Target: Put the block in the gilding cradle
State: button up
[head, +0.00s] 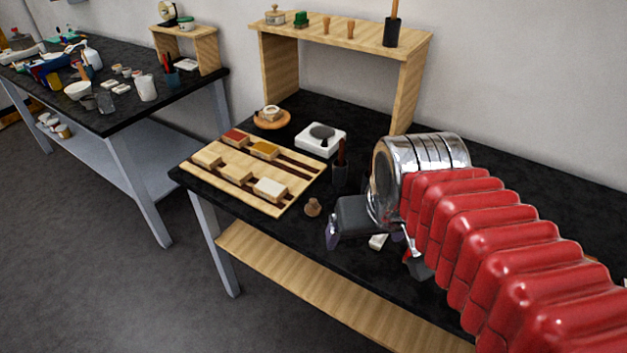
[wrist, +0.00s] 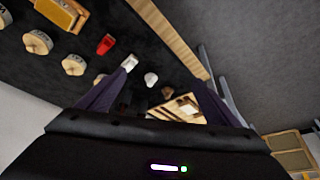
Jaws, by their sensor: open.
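A small pale block (head: 378,241) lies on the black bench and shows between my gripper's fingers in the head view. My gripper (head: 376,250) is open and low over the bench, with nothing held. In the wrist view its fingers (wrist: 162,66) are spread, and a small white piece (wrist: 130,62) shows by the left fingertip. A wooden board (head: 277,209) with dark slots bears several blocks, some with red, ochre or white tops. It stands left of my gripper. I cannot tell for sure whether this board is the gilding cradle.
A wooden knob (head: 312,207) and a dark cup (head: 340,174) stand between my gripper and the board. A white square dish (head: 320,140) and a round wooden stand (head: 271,121) are behind. A wooden shelf (head: 345,37) stands at the back. The wrist view shows a red piece (wrist: 106,44).

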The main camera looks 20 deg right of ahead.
jog(key=shift+n+t+y, duration=0.3)
jog(key=shift+n+t, duration=0.2)
jog(key=shift+n, duration=0.3)
jog(key=shift+s+a+f, duration=0.1)
jog(key=shift+s+a, duration=0.15)
jog(key=shift+a, duration=0.45)
jog(key=shift+s+a+r, duration=0.1)
jog(key=shift+s+a, duration=0.15)
jog(key=shift+a, duration=0.5)
jog(key=shift+s+a+f, duration=0.1)
jog(key=shift+s+a, duration=0.15)
jog(key=shift+a, duration=0.45)
